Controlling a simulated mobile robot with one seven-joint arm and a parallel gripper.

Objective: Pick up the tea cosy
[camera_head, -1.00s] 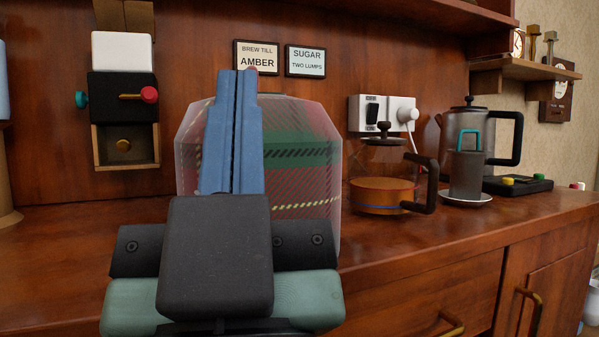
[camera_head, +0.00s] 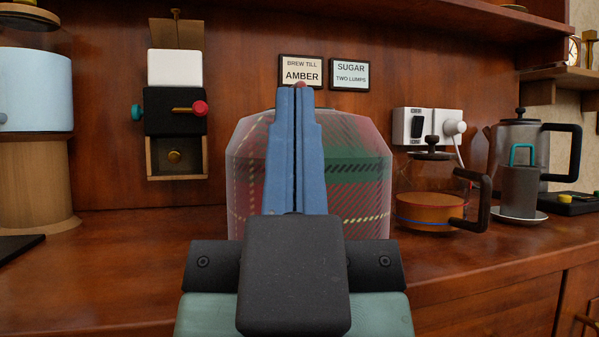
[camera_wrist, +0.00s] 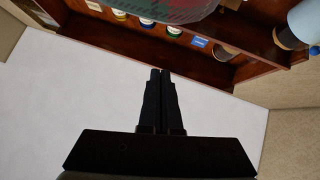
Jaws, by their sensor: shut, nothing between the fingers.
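The tea cosy (camera_head: 355,175) is a tartan dome in red, green and grey with a pale dashed stripe. It stands upright on the wooden counter in the head view, behind my gripper. A small reddish tip shows just above the fingertips, perhaps the cosy's top. My gripper (camera_head: 297,92) has its two blue fingers pressed together, pointing up, with nothing between them. They cover the cosy's middle. In the wrist view the gripper (camera_wrist: 159,72) also shows shut, and part of the cosy (camera_wrist: 165,8) shows at the top edge, apart from the fingertips.
A glass teapot (camera_head: 425,200) with amber liquid and a grey press pot (camera_head: 515,160) stand right of the cosy. A wall dispenser (camera_head: 175,110) and a pale blue canister (camera_head: 35,90) are to the left. Counter (camera_head: 110,270) between them is clear. A shelf (camera_head: 430,25) overhangs above.

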